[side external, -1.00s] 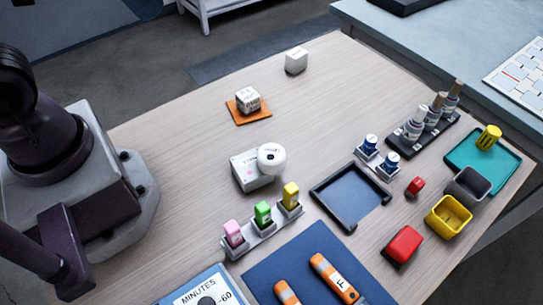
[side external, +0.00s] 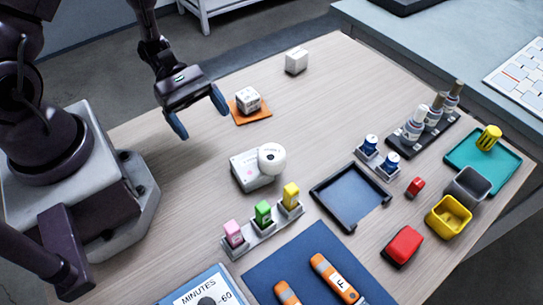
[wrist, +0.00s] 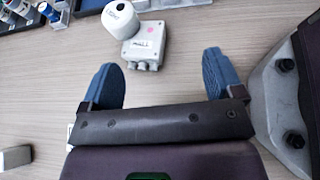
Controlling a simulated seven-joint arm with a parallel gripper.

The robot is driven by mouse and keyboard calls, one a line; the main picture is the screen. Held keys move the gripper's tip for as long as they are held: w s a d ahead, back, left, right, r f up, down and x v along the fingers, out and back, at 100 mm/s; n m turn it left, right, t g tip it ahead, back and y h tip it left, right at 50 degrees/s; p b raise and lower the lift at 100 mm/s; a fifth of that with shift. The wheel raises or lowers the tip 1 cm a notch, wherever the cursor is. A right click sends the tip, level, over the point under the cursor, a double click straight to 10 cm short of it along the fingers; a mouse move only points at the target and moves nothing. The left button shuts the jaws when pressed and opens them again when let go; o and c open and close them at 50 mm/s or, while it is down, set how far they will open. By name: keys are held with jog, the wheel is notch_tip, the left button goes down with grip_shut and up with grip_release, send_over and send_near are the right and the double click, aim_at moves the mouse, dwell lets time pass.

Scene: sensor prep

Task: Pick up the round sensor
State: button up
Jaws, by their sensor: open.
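The round sensor (side external: 271,158) is a white, rounded piece with a dark mark on it. In the side view it sits at the right end of a pale box (side external: 251,172); whether it rests on the box or beside it is hard to tell there. In the wrist view the round sensor (wrist: 120,18) is at the top, next to the box (wrist: 143,47) with a pink dot. My gripper (side external: 201,113) is open and empty, above the table and to the upper left of the sensor. Its blue fingers show wide apart in the wrist view (wrist: 163,84).
A rack of pink, green and yellow pieces (side external: 262,231) stands in front of the box. A dark square tray (side external: 318,194) lies to the right. A lettered cube (side external: 248,99) sits on an orange mat (side external: 238,118); a white block (side external: 296,61) stands behind. The table's back middle is clear.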

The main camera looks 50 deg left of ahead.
aim_at(267, 150)
jog(key=w+d+f+n+t, duration=0.1)
jog(key=w+d, duration=0.1)
jog(key=d, duration=0.1)
jog(key=w+d+f+t, duration=0.1)
jog(key=w+d+f, duration=0.1)
jog(key=d, duration=0.2)
jog(key=w+d+f+n+t, duration=0.1)
jog(key=w+d+f, duration=0.1)
jog(key=w+d, duration=0.1)
jog(key=shift+d+n, duration=0.3)
jog(key=shift+d, duration=0.25)
jog(key=shift+c, duration=0.4)
jog(key=c, duration=1)
jog(key=shift+w, duration=0.1)
